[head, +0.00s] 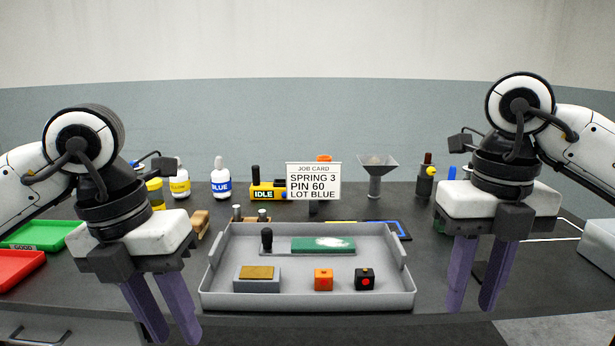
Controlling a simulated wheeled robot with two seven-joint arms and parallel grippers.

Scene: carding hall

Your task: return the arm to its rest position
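My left gripper (172,334) hangs at the left front, fingers pointing down, near the table's front edge and left of the grey tray (310,299). Its two purple fingers are apart with nothing between them. My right gripper (471,306) hangs to the right of the tray, also pointing down. Its fingers are apart and empty. Both arms come in from the sides with the elbows raised. Neither gripper appears to touch anything.
The tray holds a grey block with a brass plate (257,273), an orange cube (323,279), a black cube (365,279) and a green piece (323,245). A job card (313,181) stands behind. Green (42,233) and red bins (16,268) lie left. Bottles and a funnel (377,170) stand at the back.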

